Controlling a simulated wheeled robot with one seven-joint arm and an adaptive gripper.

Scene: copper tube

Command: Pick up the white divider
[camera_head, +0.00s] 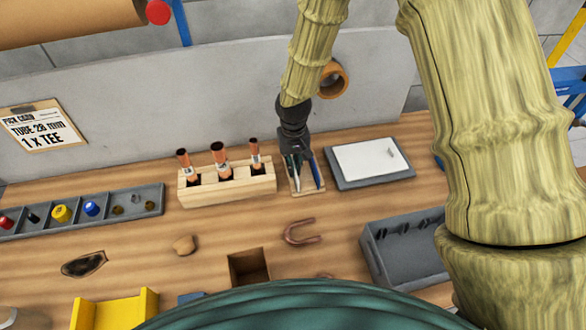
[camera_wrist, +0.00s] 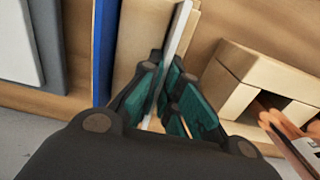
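The white divider (camera_wrist: 178,32) is a thin upright plate, seen edge-on in the wrist view. My gripper (camera_wrist: 164,74) has its dark and teal fingers drawn in close on both sides of the plate, apparently shut on it. In the head view my gripper (camera_head: 293,155) is over a small wooden rack (camera_head: 308,192), and the white divider (camera_head: 296,182) shows as a pale sliver below the fingers. A blue divider (camera_head: 316,172) stands just right of it; in the wrist view the blue divider (camera_wrist: 103,45) is on the left. I cannot tell whether the white divider's bottom touches the rack.
A wooden block (camera_head: 228,188) with several copper tubes stands close left of the rack. A grey tray with a white panel (camera_head: 370,160) lies close right. A copper U-bend (camera_head: 302,233) lies in front. A grey bin (camera_head: 405,250) is at front right. A grey wall stands behind.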

